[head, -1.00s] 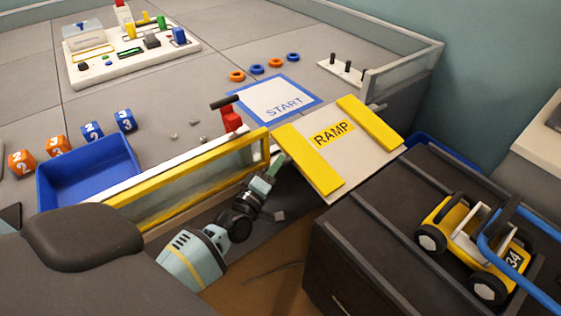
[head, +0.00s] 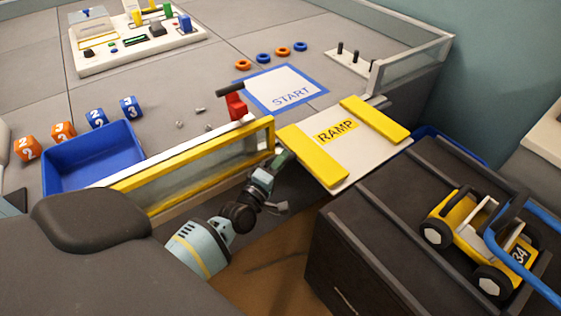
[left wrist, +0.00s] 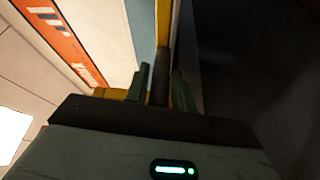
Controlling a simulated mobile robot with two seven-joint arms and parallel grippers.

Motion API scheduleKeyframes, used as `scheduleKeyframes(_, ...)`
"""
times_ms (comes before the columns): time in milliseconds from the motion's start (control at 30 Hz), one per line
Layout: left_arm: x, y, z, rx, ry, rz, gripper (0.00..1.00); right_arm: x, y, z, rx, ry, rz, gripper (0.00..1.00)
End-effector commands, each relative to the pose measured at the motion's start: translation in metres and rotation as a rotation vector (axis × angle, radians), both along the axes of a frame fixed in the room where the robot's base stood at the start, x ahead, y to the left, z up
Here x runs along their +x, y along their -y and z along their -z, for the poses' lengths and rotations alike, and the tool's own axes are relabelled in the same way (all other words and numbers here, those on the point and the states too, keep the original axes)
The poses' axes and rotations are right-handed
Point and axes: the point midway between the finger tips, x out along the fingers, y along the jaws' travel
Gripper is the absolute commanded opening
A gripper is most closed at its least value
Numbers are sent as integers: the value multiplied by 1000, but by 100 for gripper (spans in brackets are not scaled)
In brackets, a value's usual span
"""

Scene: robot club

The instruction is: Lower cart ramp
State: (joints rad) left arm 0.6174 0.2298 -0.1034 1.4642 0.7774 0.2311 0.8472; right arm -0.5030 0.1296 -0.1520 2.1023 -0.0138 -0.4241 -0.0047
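The ramp (head: 352,158), a pale board with two yellow strips and a RAMP label, lies between the play field's edge and the dark cart (head: 345,235). Its far end is beside the START square (head: 290,92). My left gripper (head: 281,159) is at the ramp's left edge, by the end of the yellow-framed barrier. In the left wrist view its two green fingers (left wrist: 160,85) stand apart with a dark upright bar (left wrist: 160,65) between them. I cannot tell whether they press on it. My right gripper is not in view.
The yellow-framed barrier (head: 205,165) runs along the field's near edge, with a red lever (head: 235,104) behind it. A blue bin (head: 95,158) and numbered cubes are at the left. A yellow toy buggy (head: 462,215) sits on the cart.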

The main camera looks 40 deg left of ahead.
Motion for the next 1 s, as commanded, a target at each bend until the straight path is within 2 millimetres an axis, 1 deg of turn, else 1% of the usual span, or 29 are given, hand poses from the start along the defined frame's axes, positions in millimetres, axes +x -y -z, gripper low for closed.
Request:
scheduleKeyframes(33,0,0,0,0,0,0,31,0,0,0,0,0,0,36)
scheduleKeyframes(100,0,0,0,0,0,0,40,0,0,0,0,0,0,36)
scheduleKeyframes(367,-1,0,0,1,0,0,40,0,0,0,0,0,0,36)
scheduleKeyframes(467,-5,0,1,1,0,0,40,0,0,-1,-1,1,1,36)
scheduleKeyframes(567,-16,1,2,2,-2,0,40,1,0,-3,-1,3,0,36)
scheduleKeyframes(800,-53,2,4,1,-1,0,40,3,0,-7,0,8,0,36)
scheduleKeyframes(900,-65,3,5,1,-2,1,40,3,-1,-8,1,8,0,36)
scheduleKeyframes(1000,-73,3,5,1,-1,1,40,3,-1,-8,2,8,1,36)
